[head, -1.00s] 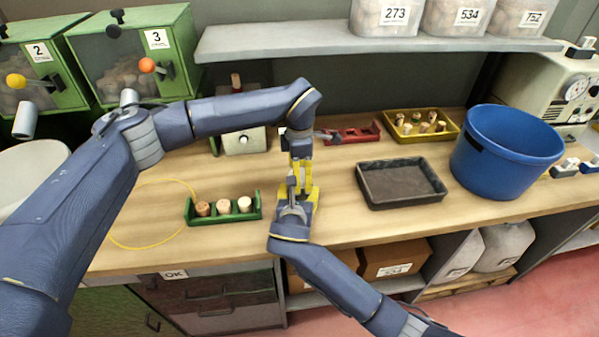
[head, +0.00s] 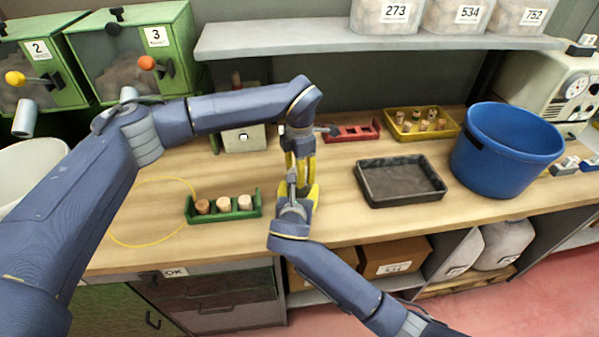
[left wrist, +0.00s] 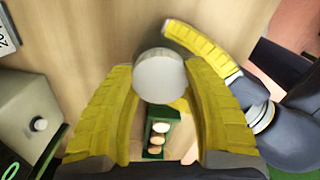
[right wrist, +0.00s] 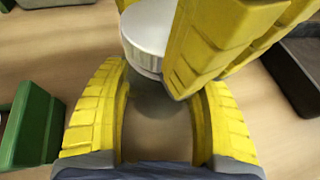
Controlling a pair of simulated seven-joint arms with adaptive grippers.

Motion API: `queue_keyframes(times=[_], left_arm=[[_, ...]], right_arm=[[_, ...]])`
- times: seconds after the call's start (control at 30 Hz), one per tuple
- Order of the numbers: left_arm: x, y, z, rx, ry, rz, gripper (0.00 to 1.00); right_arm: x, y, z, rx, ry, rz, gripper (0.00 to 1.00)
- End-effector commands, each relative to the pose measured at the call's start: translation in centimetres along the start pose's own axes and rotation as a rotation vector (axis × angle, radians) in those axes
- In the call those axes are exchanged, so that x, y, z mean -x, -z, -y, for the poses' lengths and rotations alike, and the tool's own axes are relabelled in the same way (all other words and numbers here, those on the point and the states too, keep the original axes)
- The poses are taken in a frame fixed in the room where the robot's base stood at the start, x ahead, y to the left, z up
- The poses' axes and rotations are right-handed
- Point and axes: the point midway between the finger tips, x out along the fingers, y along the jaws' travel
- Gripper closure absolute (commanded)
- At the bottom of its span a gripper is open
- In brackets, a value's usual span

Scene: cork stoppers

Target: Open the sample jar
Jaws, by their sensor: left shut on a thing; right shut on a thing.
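The sample jar stands between my two grippers and is mostly hidden in the head view. Its round grey-white lid (left wrist: 160,77) lies between the fingers of my left gripper (head: 300,168), which reaches down from above and is shut on it. The lid's silver rim (right wrist: 148,42) also shows in the right wrist view, above the dim, see-through jar body (right wrist: 158,100). My right gripper (head: 298,195) comes from the front and is shut around the jar body. I cannot tell whether the lid has a gap to the jar.
A green rack (head: 224,212) with three corks stands to the left. A dark tray (head: 440,198), a blue bucket (head: 500,160), a yellow tray (head: 455,127) with several corks and a red rack (head: 350,138) are to the right. A yellow cable loop (head: 115,237) lies at left.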

Motion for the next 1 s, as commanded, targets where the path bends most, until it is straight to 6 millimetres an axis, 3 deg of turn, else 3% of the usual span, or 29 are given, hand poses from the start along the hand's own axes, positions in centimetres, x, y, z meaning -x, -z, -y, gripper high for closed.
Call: queue_keyframes(times=[0.5,0.6,1.0], left_arm=[[0.02,0.03,-0.02,0.763,-0.002,0.001,0.87],[0.03,0.03,-0.02,0.838,-0.002,0.001,0.87],[0.03,0.04,-0.03,0.837,-0.002,0.0,0.87]], right_arm=[[0.0,-0.03,0.01,-0.001,0.0,0.001,1.0],[0.0,-0.03,0.01,-0.001,0.0,0.001,1.0],[0.0,-0.03,0.01,0.0,0.0,0.001,1.0]])
